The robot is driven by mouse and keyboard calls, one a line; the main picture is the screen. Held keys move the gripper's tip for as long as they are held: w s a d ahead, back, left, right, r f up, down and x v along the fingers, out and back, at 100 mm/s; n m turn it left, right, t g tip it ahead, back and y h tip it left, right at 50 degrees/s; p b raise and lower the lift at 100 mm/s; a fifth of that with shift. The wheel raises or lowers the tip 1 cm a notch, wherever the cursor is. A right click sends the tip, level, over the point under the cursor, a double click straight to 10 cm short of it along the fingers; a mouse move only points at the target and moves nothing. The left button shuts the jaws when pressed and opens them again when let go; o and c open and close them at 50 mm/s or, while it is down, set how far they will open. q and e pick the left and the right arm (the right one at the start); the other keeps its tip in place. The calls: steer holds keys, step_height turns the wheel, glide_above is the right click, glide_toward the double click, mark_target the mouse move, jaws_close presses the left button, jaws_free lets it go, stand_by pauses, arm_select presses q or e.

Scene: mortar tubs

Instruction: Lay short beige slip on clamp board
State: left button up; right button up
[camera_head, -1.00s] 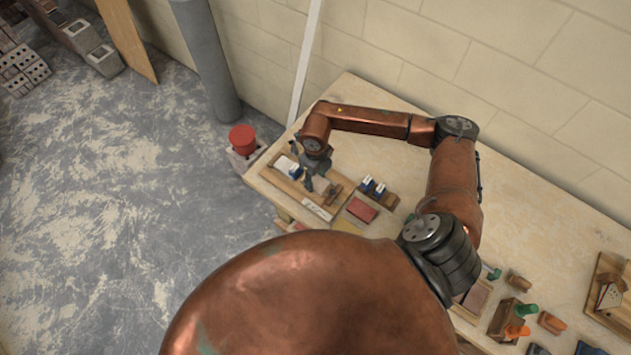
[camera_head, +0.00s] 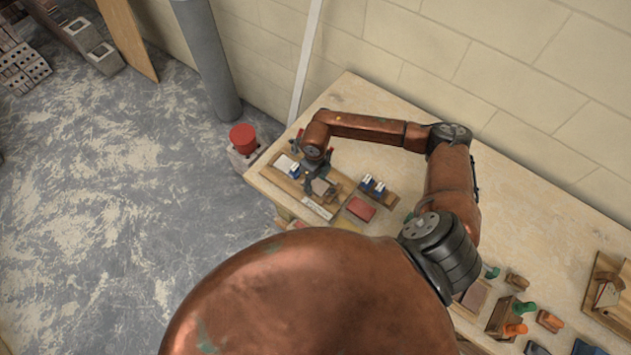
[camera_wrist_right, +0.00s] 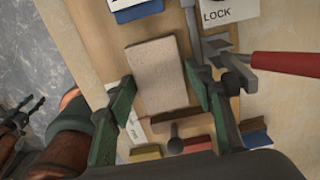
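The short beige slip (camera_wrist_right: 158,74) lies flat and slightly turned in the right wrist view. It rests on the wooden clamp board, which also shows at the left end of the bench in the head view (camera_head: 281,181). My right gripper (camera_wrist_right: 165,80) is open above the board. Its two green fingers stand on either side of the slip, with small gaps to its edges. A metal clamp with a red handle (camera_wrist_right: 285,63) is right of the slip, beside a LOCK label (camera_wrist_right: 222,13). My left gripper (camera_wrist_right: 24,116) shows small at the left edge of the wrist view, its fingers apart.
A red slab (camera_head: 360,208) and a rack with blue-and-white pieces (camera_head: 376,190) stand right of the board. A red-topped object (camera_head: 243,138) is beyond the bench's left edge. More blocks and tools lie at the bench's right. The bench's rear middle is clear.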

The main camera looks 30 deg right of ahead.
mark_target(315, 184)
steer(key=shift+r, duration=0.1)
step_height(315, 184, up, 12)
steer(key=p, duration=0.6)
steer(key=shift+p, duration=0.35)
steer(key=shift+r, duration=0.1)
